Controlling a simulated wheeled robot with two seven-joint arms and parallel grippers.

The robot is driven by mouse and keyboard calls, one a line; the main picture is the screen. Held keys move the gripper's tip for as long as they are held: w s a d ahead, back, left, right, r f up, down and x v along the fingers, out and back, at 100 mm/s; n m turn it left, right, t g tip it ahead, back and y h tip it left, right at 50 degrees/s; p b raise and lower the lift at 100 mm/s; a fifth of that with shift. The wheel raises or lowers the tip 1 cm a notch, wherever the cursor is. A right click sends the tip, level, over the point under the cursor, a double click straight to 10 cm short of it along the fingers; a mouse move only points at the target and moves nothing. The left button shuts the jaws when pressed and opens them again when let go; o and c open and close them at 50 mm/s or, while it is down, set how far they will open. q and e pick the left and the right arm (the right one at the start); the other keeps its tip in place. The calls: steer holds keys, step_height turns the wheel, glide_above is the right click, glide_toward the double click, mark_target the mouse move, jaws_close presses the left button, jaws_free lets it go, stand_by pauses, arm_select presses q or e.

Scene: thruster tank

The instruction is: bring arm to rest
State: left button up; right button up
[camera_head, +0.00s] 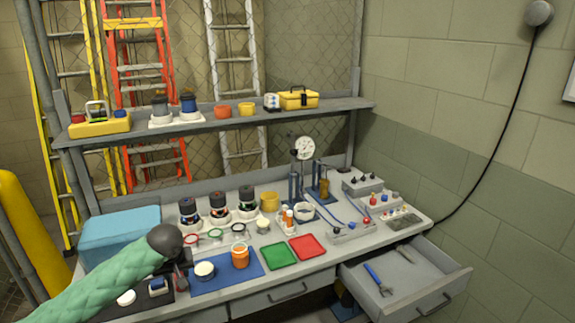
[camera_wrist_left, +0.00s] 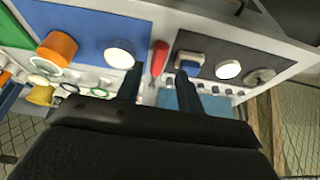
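My left arm, in a green sleeve, comes in from the left in the head view. Its left gripper (camera_head: 180,274) hangs over the front left of the workbench (camera_head: 330,232), beside the blue mat (camera_head: 225,277). In the left wrist view the two fingers of the left gripper (camera_wrist_left: 158,82) stand apart with nothing held between them. A red-handled tool (camera_wrist_left: 158,58) shows beyond the gap, lying on the bench between the blue mat and a dark mat (camera_wrist_left: 205,46). My right gripper is in neither view.
An orange container (camera_head: 240,257) and a white-topped jar (camera_head: 204,270) stand on the blue mat, close to the gripper. A light-blue box (camera_head: 120,232) is behind the arm. Green (camera_head: 279,256) and red (camera_head: 308,246) trays lie to the right. An open drawer (camera_head: 440,298) juts out at front right.

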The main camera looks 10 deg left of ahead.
arm_select(q)
steer(key=s+d+f+m+h, duration=0.3)
steer(key=s+d+f+m, duration=0.2)
steer(key=s+d+f, duration=0.9)
steer(key=s+d+m, duration=0.2)
steer(key=s+d, duration=0.1)
steer(key=s, duration=0.7)
steer(key=s+d+m, duration=0.1)
steer(key=s+d, duration=0.2)
steer(key=s, duration=0.7)
step_height(320, 180, down, 26)
steer(key=w+d+g+b, duration=0.1)
steer(key=w+b, duration=0.1)
steer(key=w, duration=0.1)
steer(key=s+f, duration=0.4)
steer(key=f, duration=0.9)
steer(key=s+f+g+b, duration=0.1)
steer(key=s+f, duration=0.4)
steer(key=f, duration=0.8)
steer(key=shift+d, duration=0.3)
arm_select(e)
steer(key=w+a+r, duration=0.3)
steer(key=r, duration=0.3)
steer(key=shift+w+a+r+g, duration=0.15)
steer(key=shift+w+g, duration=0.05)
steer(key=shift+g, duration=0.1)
arm_select(q)
steer(key=shift+w+f+b, duration=0.1)
steer(key=shift+b, duration=0.2)
